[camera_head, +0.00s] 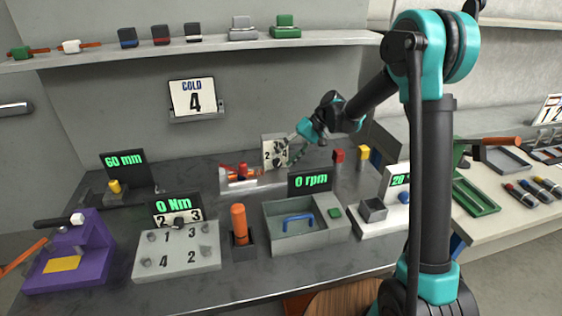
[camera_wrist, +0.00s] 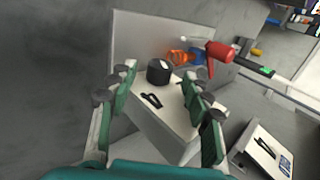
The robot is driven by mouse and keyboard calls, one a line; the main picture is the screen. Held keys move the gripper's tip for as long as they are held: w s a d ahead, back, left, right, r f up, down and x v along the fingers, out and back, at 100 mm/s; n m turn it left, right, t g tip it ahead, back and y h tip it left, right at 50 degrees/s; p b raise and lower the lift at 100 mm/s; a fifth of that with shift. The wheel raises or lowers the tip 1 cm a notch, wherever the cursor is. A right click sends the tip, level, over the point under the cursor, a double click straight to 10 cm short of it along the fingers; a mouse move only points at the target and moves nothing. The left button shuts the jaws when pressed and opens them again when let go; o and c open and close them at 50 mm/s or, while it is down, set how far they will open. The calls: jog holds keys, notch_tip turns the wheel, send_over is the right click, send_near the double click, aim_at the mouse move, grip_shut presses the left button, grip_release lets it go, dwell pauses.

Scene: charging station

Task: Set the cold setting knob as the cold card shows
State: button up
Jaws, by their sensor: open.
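The cold card (camera_head: 193,97) hangs on the back wall and reads COLD 4. A pale box with a numbered dial face (camera_head: 268,147) stands near the back wall; it looks like the cold setting unit. Its dark round knob (camera_wrist: 159,72) shows in the wrist view, with a black mark (camera_wrist: 151,101) on the pale face below it. My gripper (camera_head: 293,150) is at the box's face in the head view. In the wrist view its open fingers (camera_wrist: 158,76) lie on either side of the knob; contact is unclear. The knob's pointing direction cannot be read.
A red-handled device (camera_head: 240,172) sits left of the dial box. Red and yellow blocks (camera_head: 338,156) stand to its right. A 0 rpm display (camera_head: 310,181) and a grey tray (camera_head: 290,240) are in front. A shelf (camera_head: 200,50) runs above.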

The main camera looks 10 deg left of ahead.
jog(key=shift+x, duration=1.25)
jog(key=shift+c, duration=0.4)
grip_shut()
jog(key=shift+w+d+f+g+y, duration=0.1)
jog(key=shift+w+f+g+y, duration=0.15)
jog(key=shift+y, duration=0.35)
jog(key=shift+s+d+g+y, duration=0.1)
jog(key=shift+g+y, duration=0.55)
jog(key=shift+y, duration=0.65)
jog(key=shift+o, duration=0.4)
grip_release()
